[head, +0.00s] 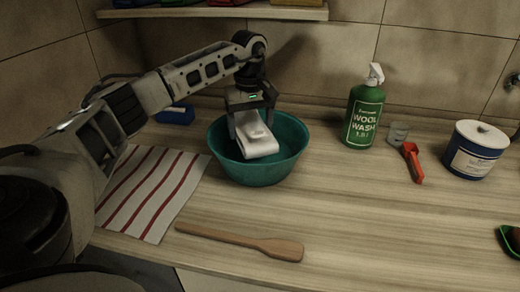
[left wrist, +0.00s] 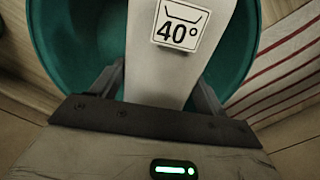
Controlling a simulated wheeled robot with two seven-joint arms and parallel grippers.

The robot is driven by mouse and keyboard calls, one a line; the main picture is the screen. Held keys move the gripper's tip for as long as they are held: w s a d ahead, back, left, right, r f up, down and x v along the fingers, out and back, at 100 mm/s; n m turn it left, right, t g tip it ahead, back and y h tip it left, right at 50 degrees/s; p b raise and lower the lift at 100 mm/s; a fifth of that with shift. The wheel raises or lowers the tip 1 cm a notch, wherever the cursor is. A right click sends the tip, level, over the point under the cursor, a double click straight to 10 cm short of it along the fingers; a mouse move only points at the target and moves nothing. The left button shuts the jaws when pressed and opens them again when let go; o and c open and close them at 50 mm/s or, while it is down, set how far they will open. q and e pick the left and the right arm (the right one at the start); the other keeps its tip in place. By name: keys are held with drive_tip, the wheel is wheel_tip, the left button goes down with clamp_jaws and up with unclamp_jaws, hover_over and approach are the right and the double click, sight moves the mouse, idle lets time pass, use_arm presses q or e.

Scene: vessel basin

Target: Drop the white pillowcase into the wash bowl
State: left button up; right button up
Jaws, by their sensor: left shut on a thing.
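The white pillowcase (head: 257,140) is a folded strip with its lower end inside the teal wash bowl (head: 262,174) in the head view. My left gripper (head: 250,118) is over the bowl, pointing down, and is shut on the pillowcase. In the left wrist view the pillowcase (left wrist: 160,60) hangs between the fingers of the left gripper (left wrist: 160,90) and carries a label reading 40°. The bowl (left wrist: 243,45) shows around it. Whether the pillowcase touches the bowl's floor cannot be told. My right gripper is not in view.
A red-striped cloth (head: 150,190) lies left of the bowl, and a wooden paddle (head: 240,240) lies in front. A shelf (head: 220,12) hangs above.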

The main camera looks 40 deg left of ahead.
use_arm(q)
drive_tip(key=o, duration=1.2)
wheel_tip(320, 180, up, 16)
